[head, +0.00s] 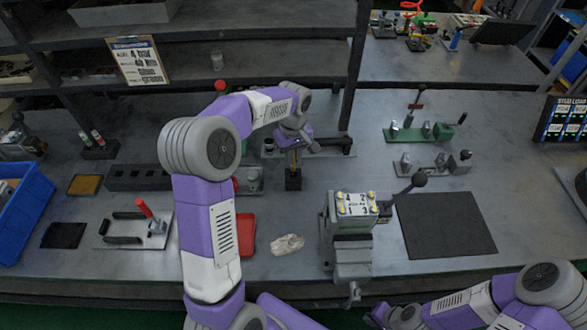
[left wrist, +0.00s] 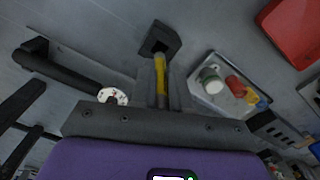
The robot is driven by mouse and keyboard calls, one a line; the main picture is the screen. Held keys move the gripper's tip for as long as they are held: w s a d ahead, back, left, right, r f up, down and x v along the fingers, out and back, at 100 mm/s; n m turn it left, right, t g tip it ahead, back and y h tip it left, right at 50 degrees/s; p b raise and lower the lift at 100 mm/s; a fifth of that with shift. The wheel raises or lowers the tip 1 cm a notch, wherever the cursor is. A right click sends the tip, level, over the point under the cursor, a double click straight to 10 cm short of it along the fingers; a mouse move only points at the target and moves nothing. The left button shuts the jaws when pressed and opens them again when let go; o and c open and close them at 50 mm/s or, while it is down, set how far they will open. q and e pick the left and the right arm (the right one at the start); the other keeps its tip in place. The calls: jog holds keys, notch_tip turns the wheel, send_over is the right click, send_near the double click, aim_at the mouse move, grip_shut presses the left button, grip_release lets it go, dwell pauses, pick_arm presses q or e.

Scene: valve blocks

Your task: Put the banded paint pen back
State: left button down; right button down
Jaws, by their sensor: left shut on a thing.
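A slim yellow pen (left wrist: 161,76), which I take for the banded paint pen, is held in my left gripper (left wrist: 160,98). Its bands are not clear. The far end of the pen is at the square hole of a small black block (left wrist: 158,38); I cannot tell whether it is inside. In the head view the yellow pen (head: 294,160) stands about upright over the black block (head: 293,180), below my left gripper (head: 294,147). My right gripper (head: 384,316) is at the bottom edge, far from the pen, and its fingers are unclear.
A valve fixture (head: 250,180) stands just left of the black block. A black holder with two pens (head: 98,145) and a long black block (head: 137,178) are further left. A vise (head: 350,235), a red tray (head: 248,235) and a crumpled rag (head: 287,244) lie nearer.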

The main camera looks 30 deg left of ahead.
aim_at(293, 171)
pick_arm(q)
jog(key=shift+f+b, duration=0.55)
jog(key=shift+f, duration=1.65)
jog(key=shift+f, duration=0.2)
jog(key=c, duration=1.1)
grip_release()
jog(key=shift+r, duration=0.15)
notch_tip(293, 171, up, 12)
jog(key=p, duration=0.3)
jog(key=shift+r, duration=0.1)
